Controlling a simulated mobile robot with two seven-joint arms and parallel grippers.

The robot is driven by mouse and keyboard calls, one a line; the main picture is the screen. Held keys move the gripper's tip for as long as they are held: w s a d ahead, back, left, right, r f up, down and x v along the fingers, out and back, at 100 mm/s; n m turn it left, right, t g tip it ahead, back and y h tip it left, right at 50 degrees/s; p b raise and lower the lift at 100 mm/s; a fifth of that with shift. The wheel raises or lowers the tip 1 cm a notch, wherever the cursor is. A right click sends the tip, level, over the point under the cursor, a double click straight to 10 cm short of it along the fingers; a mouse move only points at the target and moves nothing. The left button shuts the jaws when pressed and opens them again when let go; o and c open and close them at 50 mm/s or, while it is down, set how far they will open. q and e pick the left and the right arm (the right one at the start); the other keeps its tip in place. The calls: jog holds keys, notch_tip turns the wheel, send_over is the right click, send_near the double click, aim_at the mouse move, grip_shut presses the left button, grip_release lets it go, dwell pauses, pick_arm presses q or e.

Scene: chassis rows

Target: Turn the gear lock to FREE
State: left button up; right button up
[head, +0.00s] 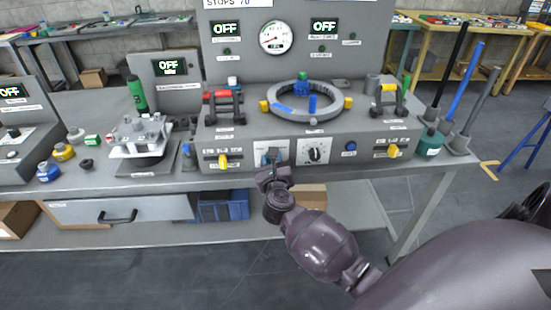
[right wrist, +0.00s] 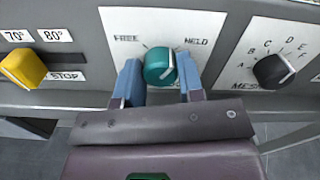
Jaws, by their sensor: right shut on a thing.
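The gear lock is a round teal knob (right wrist: 159,66) on a white plate (right wrist: 124,22) marked FREE on the left and HELD on the right. The knob's pointer is too small to read with certainty. My right gripper (right wrist: 160,78) has its blue fingers on either side of the knob and is shut on it. In the head view, my right gripper (head: 271,172) is at the front face of the console, and its wrist hides most of the knob. My left gripper is not in view.
A yellow slider knob (right wrist: 22,68) is left of the plate, and a black selector dial (right wrist: 273,71) is right of it. Above, on the console top, is a grey ring (head: 304,118) with yellow blocks. A red-handled part (head: 222,107) stands left of the ring.

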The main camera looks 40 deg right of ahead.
pick_arm(q)
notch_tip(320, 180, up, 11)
jog(key=p, duration=1)
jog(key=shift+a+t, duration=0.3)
pick_arm(e)
jog(key=shift+a+f+n, duration=0.1)
jog(key=shift+n, duration=3.7)
jog(key=shift+a+f+n, duration=0.1)
jog(key=shift+n, duration=3.7)
pick_arm(q)
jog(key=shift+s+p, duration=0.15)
jog(key=shift+p, duration=0.15)
pick_arm(e)
jog(key=o, duration=0.8)
jog(key=shift+o, duration=0.6)
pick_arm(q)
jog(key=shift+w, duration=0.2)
